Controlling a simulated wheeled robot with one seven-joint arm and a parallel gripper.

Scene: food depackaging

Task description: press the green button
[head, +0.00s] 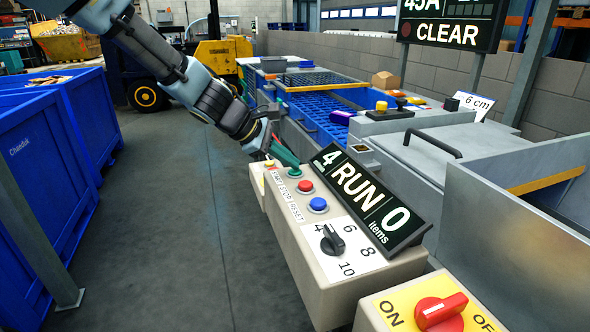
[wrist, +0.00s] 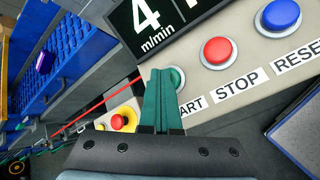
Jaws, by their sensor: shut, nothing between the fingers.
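The green button (head: 295,172) is the leftmost of three on a beige control box (head: 310,240). In the wrist view the green button (wrist: 179,78) shows only at its right edge, beside my green fingers, which hide the rest. My gripper (head: 292,162) has its fingers together and empty, with the tips right at the button. In the wrist view the gripper (wrist: 162,73) overlaps the button; I cannot tell whether it touches or presses it. The display (head: 367,196) reads 4, RUN and 0 items.
A red button (head: 306,187) and a blue button (head: 318,205) sit beside the green one. A black dial (head: 332,240) and a red ON/OFF switch (head: 440,311) are nearer. The display panel rises behind the buttons.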

